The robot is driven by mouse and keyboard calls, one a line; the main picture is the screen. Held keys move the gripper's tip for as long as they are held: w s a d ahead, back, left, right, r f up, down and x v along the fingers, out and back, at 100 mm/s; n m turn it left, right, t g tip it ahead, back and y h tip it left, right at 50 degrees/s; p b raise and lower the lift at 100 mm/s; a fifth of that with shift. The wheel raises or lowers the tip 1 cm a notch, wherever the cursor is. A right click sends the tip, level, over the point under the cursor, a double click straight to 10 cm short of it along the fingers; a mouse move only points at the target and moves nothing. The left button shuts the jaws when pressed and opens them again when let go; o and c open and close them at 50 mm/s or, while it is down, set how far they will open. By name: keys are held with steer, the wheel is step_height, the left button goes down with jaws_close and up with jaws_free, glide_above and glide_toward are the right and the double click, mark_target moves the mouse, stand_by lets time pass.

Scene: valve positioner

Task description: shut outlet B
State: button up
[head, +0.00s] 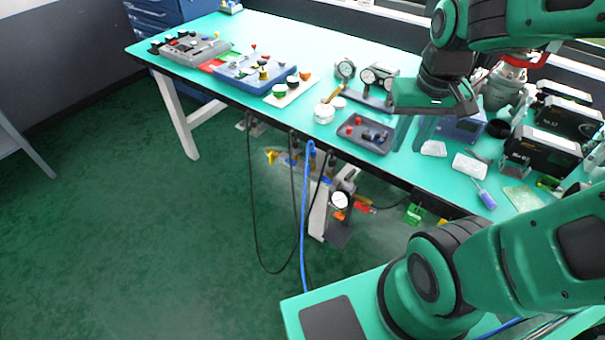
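A pipe assembly with valves (345,183) is mounted low under the front of the bench. It has a round white gauge (340,200), a red handle (365,208) and a yellow handle (271,156) at its left. I cannot read any label, so I cannot tell which valve is outlet B or whether it is open. My gripper (412,142) hangs above the bench, up and to the right of the assembly. Its two fingers point down and stand apart, with nothing seen between them. It is clear of the valves.
The bench (300,45) carries a grey tray with knobs (363,133), gauges (370,78), a blue block panel (255,72) and dark boxes (543,152). A blue hose (305,220) and black cables hang down in front. The floor (160,230) at left is free.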

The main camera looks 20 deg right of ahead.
steer(key=w+a+f+n, duration=0.1)
steer(key=w+a+f, duration=0.3)
steer(key=w+a, duration=0.5)
steer(key=m+t+h, duration=0.8)
steer(key=t+h, duration=0.1)
steer(key=h, duration=0.5)
glide_toward(306, 171)
steer(key=x, duration=0.8)
steer(key=shift+w+d+f, duration=0.15)
steer(key=shift+w+d, duration=0.1)
steer(key=shift+w, duration=0.05)
jaws_close()
